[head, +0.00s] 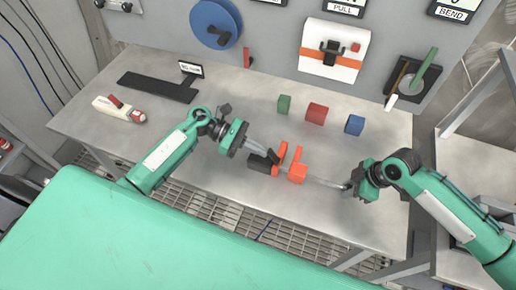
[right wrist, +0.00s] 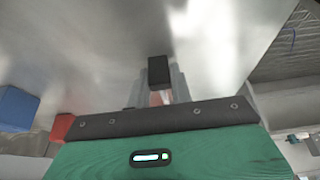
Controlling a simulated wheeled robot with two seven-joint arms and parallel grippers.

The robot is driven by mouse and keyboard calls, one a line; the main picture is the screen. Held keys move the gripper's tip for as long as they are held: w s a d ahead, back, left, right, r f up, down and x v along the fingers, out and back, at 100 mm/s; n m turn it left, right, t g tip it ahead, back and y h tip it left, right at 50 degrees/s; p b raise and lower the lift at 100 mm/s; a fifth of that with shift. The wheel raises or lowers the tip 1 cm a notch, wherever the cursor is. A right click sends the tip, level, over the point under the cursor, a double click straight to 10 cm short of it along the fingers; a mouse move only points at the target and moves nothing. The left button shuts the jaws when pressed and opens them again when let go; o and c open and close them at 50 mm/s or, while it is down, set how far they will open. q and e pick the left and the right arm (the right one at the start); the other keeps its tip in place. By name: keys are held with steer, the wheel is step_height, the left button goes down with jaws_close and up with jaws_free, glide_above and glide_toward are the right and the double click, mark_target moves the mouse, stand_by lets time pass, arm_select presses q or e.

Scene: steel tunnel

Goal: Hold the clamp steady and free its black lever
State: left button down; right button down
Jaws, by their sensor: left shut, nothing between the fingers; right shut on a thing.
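The orange clamp (head: 297,172) is over the middle of the steel table, with two orange parts standing up and a black piece (head: 258,167), apparently its lever, on its left side. My left gripper (head: 272,156) is shut and empty; its tips are close to the black piece, and contact cannot be told. My right gripper (head: 308,180) comes from the right and is shut on the clamp's right orange part. In the right wrist view a dark block (right wrist: 159,70) shows at the ends of its grey fingers; the clamp itself is mostly hidden there.
Green (head: 284,103), red (head: 316,112) and blue (head: 354,124) blocks stand behind the clamp. A black bracket (head: 160,88) and a white-and-red tool (head: 119,109) lie at left. A panel with mounted fixtures rises along the back. The table between is clear.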

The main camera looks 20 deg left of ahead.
mark_target(272, 152)
arm_select(q)
steer(key=shift+r, duration=0.1)
steer(key=shift+d+r+y, duration=0.3)
steer(key=shift+r+y, duration=0.1)
steer(key=shift+y, duration=0.35)
steer(key=shift+d+r+y, duration=0.25)
steer(key=shift+r+y, duration=0.15)
steer(key=shift+y, duration=0.35)
steer(key=shift+d+r+y, duration=0.35)
steer(key=shift+d+y, duration=0.05)
steer(key=shift+y, duration=0.5)
steer(key=d+y, duration=0.1)
steer(key=d+r+y, duration=0.1)
steer(key=y, duration=0.1)
steer(key=shift+y, duration=0.3)
steer(key=shift+f, duration=0.15)
steer(key=shift+r, duration=0.2)
steer(key=shift+r, duration=0.6)
